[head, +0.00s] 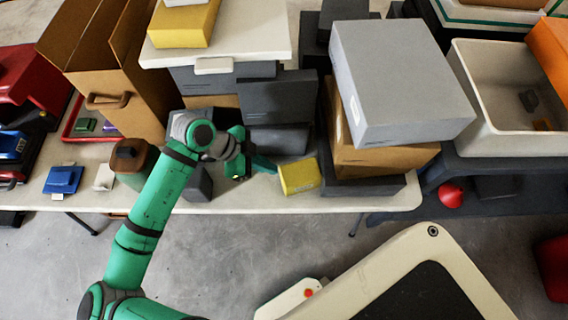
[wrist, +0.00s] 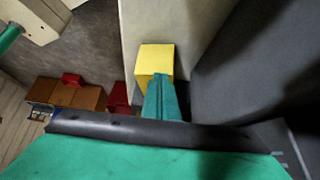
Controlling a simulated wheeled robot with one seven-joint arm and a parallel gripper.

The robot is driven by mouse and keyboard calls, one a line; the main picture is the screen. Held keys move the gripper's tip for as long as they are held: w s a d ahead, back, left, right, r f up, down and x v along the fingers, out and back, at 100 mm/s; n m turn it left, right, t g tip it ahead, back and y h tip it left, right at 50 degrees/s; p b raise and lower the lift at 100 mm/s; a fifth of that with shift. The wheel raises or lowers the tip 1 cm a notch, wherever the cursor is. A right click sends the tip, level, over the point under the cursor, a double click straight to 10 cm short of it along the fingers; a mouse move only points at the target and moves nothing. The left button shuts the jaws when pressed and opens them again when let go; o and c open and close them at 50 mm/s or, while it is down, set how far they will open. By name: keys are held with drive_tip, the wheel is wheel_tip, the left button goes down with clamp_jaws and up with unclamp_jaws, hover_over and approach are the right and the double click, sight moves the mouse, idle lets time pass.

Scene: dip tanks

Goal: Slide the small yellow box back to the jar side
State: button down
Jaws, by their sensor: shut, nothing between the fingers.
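The small yellow box (head: 299,176) stands on the pale table near its front edge, just left of a stack of boxes. My gripper (head: 272,168) is shut and empty, its fingertips close to the left side of the yellow box. In the wrist view the shut teal fingers (wrist: 160,82) overlap the near end of the yellow box (wrist: 155,58); I cannot tell if they touch it. A brown-lidded jar (head: 131,158) stands farther left on the table, partly behind my arm.
A grey box (head: 400,80) on brown and dark boxes stands right of the yellow box. Dark grey boxes (head: 282,100) stand behind my gripper, under a white shelf (head: 260,40). A blue item (head: 63,180) and a white item (head: 104,177) lie left of the jar.

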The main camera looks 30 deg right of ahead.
approach(311, 171)
drive_tip(key=x, duration=0.3)
drive_tip(key=d+x, duration=0.1)
drive_tip(key=x, duration=0.1)
drive_tip(key=shift+s+d+r, duration=0.15)
drive_tip(key=shift+s+d, duration=0.05)
drive_tip(key=shift+s, duration=0.1)
drive_tip(key=shift+a+f, duration=0.15)
drive_tip(key=shift+f, duration=0.7)
